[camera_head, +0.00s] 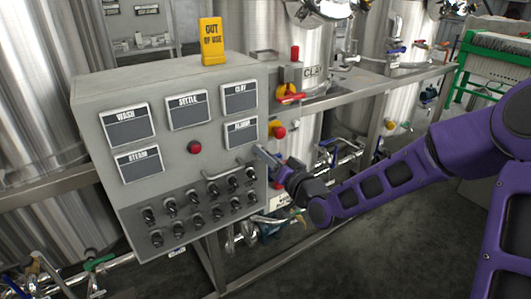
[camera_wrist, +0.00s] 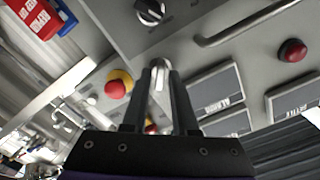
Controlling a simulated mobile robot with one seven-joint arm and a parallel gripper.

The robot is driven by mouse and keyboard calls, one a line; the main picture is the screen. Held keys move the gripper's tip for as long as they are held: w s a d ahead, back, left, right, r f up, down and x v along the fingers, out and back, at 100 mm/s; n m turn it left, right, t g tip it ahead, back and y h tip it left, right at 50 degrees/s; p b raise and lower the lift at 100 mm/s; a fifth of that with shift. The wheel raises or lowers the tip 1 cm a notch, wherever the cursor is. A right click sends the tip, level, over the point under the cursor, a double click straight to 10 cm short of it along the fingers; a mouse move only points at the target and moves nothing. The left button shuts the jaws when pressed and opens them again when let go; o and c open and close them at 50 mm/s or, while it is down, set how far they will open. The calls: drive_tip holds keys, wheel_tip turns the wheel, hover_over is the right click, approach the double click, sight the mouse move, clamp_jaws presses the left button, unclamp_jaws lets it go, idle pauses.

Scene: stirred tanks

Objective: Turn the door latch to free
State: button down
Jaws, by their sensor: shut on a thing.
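The grey control cabinet (camera_head: 170,85) stands at the left in the head view, with labelled panels and rows of black switches. My gripper (camera_head: 264,154) reaches in from the right to the cabinet's right front edge. In the wrist view, my gripper's two dark fingers (camera_wrist: 159,78) are shut on a small silvery piece, the door latch (camera_wrist: 159,66), at the edge of the cabinet front (camera_wrist: 190,50). The fingers hide much of the latch, so its exact angle cannot be told. In the head view the latch is too small to make out.
A bar handle (camera_head: 230,168) and a red button (camera_head: 194,147) are on the cabinet front. A red and yellow knob (camera_head: 278,130) sits close to the gripper and also shows in the wrist view (camera_wrist: 118,84). A yellow "out of use" sign (camera_head: 212,41) stands on top.

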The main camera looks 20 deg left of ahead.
drive_tip(key=m+p, duration=0.2)
drive_tip(key=m, duration=0.8)
drive_tip(key=shift+w+p, duration=0.1)
drive_tip(key=shift+p, duration=0.2)
drive_tip(key=shift+f+m, duration=0.1)
drive_tip(key=shift+m, duration=0.4)
drive_tip(key=c, duration=0.9)
unclamp_jaws()
drive_tip(key=shift+d, duration=0.1)
